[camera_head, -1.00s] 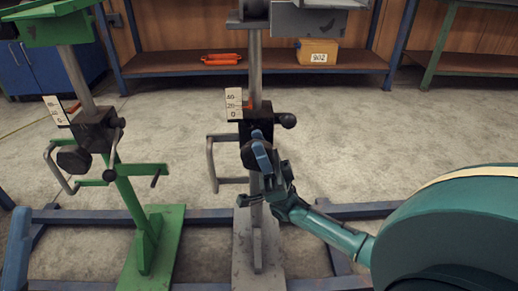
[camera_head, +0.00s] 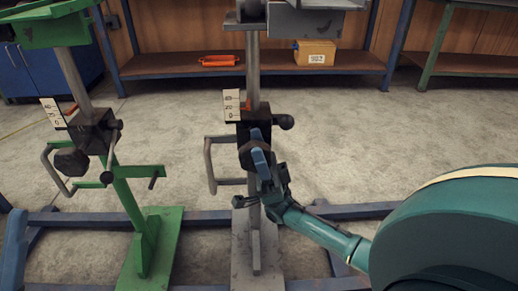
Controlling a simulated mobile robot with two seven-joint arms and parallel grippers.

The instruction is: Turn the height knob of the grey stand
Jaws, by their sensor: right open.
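The grey stand (camera_head: 254,78) is upright in the middle, with a dark block on its post, a white scale plate (camera_head: 232,104) and a small red pointer. A dark round knob (camera_head: 246,157) shows on the block's front, partly hidden by my right gripper (camera_head: 258,148). The gripper is open, with its blue fingers at the knob; I cannot tell whether they touch it. A black ball handle (camera_head: 286,122) sticks out on the block's right side. My left gripper is not in view.
A green stand (camera_head: 133,205) with its own dark knob (camera_head: 71,161) and crank stands to the left. A grey bent handle (camera_head: 211,166) is left of the grey post. Blue floor rails (camera_head: 345,211) cross in front. A shelf (camera_head: 170,66) at the back holds a box (camera_head: 315,53).

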